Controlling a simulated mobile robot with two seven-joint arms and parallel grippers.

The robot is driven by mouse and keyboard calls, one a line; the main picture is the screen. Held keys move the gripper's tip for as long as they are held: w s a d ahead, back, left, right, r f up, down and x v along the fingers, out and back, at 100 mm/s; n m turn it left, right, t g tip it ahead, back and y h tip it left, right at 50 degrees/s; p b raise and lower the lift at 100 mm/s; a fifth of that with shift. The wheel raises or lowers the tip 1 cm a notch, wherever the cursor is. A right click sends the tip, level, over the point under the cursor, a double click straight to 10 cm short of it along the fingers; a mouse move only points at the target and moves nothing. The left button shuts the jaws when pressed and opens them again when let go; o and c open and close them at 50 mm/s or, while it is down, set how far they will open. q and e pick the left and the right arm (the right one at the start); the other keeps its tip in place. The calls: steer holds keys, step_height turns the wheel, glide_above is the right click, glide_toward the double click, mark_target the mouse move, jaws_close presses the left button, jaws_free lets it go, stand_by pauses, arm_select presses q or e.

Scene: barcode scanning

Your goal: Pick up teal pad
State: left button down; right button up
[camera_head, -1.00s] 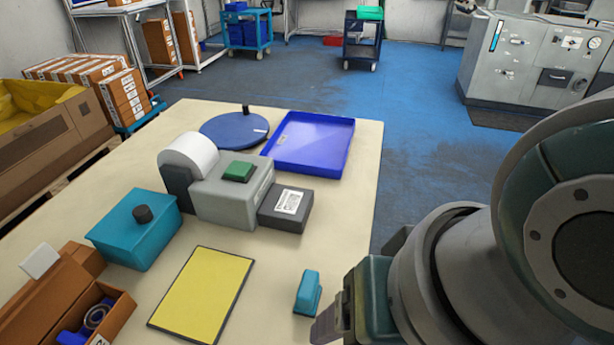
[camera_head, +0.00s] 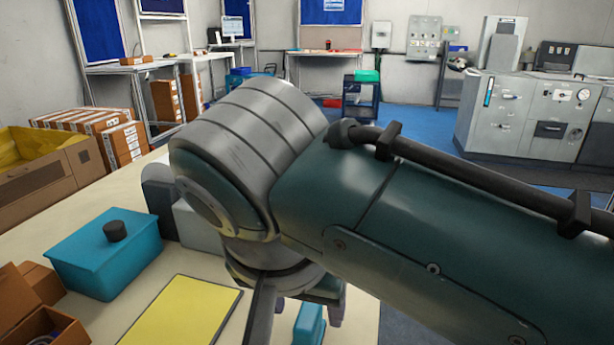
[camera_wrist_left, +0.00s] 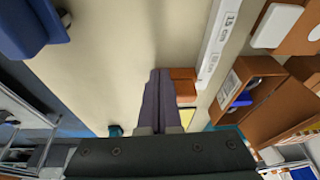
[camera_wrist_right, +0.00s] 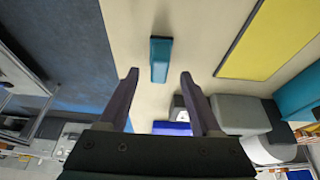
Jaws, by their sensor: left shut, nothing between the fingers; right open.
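The teal pad (camera_head: 309,326) is a small teal block on the beige table, partly cut off by the lower edge of the head view. The right wrist view shows the whole pad (camera_wrist_right: 161,58) lying on the table. My right gripper (camera_wrist_right: 160,76) is open and empty. Its two fingers point toward the pad, one on each side of it in the picture, without visible contact. My left gripper (camera_wrist_left: 159,73) is shut and empty over the table; it is out of the head view.
A yellow mat (camera_head: 183,311) lies left of the pad, and a teal box with a black knob (camera_head: 105,255) stands farther left. Brown bins (camera_head: 42,325) are at the lower left. My right arm hides much of the table's back.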

mark_target(308, 315)
steer(key=b+x, duration=0.1)
steer(key=x, duration=0.3)
steer(key=shift+r, duration=0.1)
jaws_close()
stand_by(0.3)
